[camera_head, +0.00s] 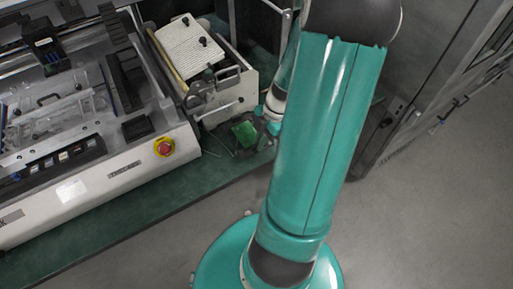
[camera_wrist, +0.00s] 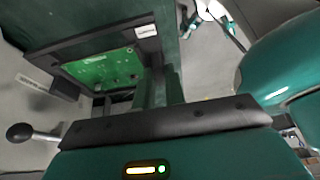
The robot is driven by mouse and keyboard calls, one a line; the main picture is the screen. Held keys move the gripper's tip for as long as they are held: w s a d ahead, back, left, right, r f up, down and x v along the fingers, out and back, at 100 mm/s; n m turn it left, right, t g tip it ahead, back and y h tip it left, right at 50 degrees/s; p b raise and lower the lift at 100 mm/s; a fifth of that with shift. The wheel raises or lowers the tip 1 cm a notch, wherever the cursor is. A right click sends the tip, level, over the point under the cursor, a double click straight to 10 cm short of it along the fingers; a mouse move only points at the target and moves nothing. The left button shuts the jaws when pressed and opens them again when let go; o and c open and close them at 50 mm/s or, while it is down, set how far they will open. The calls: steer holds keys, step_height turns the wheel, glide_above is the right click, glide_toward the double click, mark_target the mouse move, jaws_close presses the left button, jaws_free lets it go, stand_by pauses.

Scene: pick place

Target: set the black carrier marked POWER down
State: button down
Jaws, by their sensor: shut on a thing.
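The black carrier (camera_wrist: 85,42) is a dark, flat frame with a green circuit board (camera_wrist: 104,67) in it. A small white label sits at its upper right corner; I cannot read its print. My gripper (camera_wrist: 160,88) is shut on the carrier's right side in the wrist view. In the head view the green board (camera_head: 245,133) shows small, left of my arm and beside the machine's right end. There my arm hides most of the gripper, and the carrier's outline is hard to make out. I cannot tell whether the carrier touches a surface below.
A white machine (camera_head: 130,165) with a red stop button (camera_head: 165,147) stands on a green bench (camera_head: 185,196) at left. A unit with a ribbed white plate (camera_head: 188,45) is behind the board. A lever with a dark knob (camera_wrist: 20,132) is near the gripper. Grey floor lies right.

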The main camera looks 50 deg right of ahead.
steer(key=shift+w+a, duration=0.15)
steer(key=shift+a, duration=0.45)
steer(key=shift+f, duration=1.7)
steer(key=shift+f, duration=0.15)
steer(key=c, duration=1.5)
jaws_free()
steer(key=shift+o, duration=0.2)
